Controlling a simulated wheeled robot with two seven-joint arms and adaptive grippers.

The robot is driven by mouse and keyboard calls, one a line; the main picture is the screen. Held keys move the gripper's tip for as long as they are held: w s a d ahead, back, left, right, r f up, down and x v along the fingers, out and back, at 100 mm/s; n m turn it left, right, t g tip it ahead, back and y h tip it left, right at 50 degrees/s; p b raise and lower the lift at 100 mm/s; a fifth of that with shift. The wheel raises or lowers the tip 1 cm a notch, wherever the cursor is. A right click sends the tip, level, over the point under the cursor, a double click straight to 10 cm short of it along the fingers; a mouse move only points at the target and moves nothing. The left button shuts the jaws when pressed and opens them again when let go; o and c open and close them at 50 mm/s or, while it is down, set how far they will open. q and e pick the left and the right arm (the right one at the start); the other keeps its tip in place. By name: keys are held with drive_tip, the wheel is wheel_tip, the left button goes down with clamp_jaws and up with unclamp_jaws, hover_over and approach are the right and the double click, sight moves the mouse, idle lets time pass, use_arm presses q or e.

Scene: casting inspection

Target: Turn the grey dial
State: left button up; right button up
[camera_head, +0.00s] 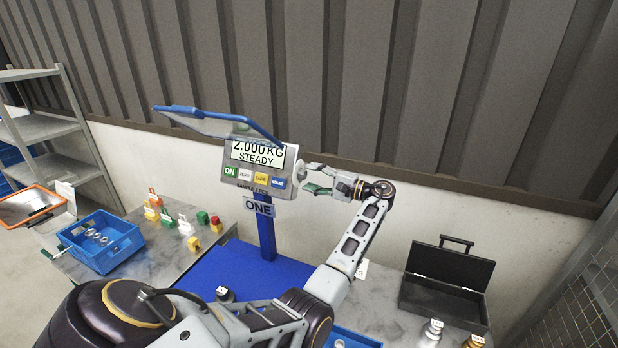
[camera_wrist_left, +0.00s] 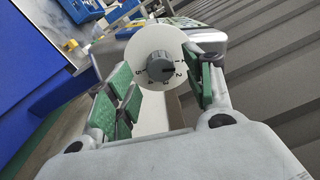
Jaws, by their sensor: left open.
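The grey dial (camera_wrist_left: 160,70) is a round knob on a white numbered disc (camera_wrist_left: 146,48) at the side of the scale's display head. A dark mark on it points towards the 1 and 2 side. In the head view, the dial's disc (camera_head: 302,170) shows at the right edge of the display panel (camera_head: 246,177). My left gripper (camera_head: 313,178) is open beside it. In the left wrist view, the green-padded fingers of the gripper (camera_wrist_left: 163,88) stand apart, one on each side of the dial. I cannot tell whether either touches it. My right gripper is not in view.
The display reads 2.000 KG STEADY, above a ONE sign (camera_head: 259,208). A blue bin (camera_head: 103,243) and coloured parts lie left; an open black case (camera_head: 446,279) stands right. A ribbed wall (camera_head: 420,90) is close behind.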

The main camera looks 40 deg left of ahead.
use_arm(q)
drive_tip(key=v, duration=1)
idle(0.6)
